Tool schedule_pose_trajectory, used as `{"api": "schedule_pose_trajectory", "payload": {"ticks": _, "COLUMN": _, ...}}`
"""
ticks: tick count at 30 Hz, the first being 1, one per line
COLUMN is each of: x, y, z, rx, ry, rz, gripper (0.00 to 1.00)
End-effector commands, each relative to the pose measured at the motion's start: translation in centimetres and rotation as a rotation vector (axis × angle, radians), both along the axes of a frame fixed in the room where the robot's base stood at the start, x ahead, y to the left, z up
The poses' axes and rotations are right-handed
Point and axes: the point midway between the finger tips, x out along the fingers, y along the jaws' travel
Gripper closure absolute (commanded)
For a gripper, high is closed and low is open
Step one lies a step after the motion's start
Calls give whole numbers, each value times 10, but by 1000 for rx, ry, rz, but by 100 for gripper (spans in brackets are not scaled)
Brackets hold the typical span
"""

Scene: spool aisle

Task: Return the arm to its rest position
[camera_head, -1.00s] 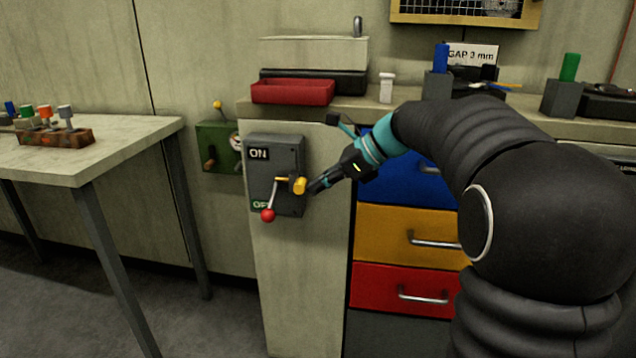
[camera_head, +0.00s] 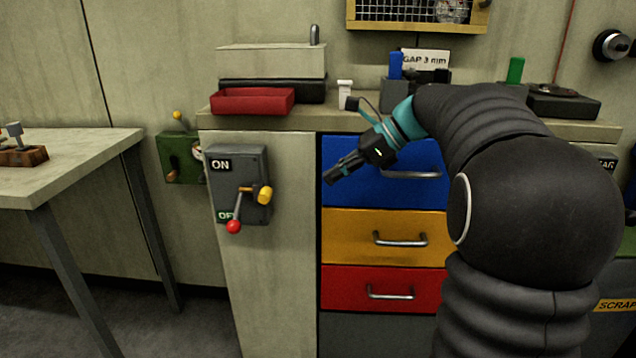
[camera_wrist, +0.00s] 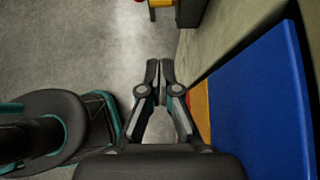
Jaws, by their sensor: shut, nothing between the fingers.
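My gripper (camera_head: 330,178) is shut and empty. In the head view it hangs in front of the blue drawer (camera_head: 345,150), to the right of the switch box and apart from it. In the wrist view my gripper (camera_wrist: 160,64) has its fingertips together over the grey floor, with the blue drawer (camera_wrist: 265,110) at the right. My arm is bent and reaches out from the right side of the head view.
The grey switch box (camera_head: 235,165) has its red-knobbed lever (camera_head: 234,226) down by OFF. Yellow (camera_head: 350,238) and red (camera_head: 340,288) drawers lie below the blue one. A worktable (camera_head: 70,165) stands left. Floor between table and cabinet is free.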

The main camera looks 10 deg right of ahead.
Motion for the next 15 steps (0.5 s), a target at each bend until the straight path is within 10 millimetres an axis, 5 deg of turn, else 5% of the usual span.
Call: {"api": "schedule_pose_trajectory", "payload": {"ticks": 15, "x": -3, "y": -8, "z": 7, "rx": -1, "ry": -1, "rz": 1, "gripper": 100}}
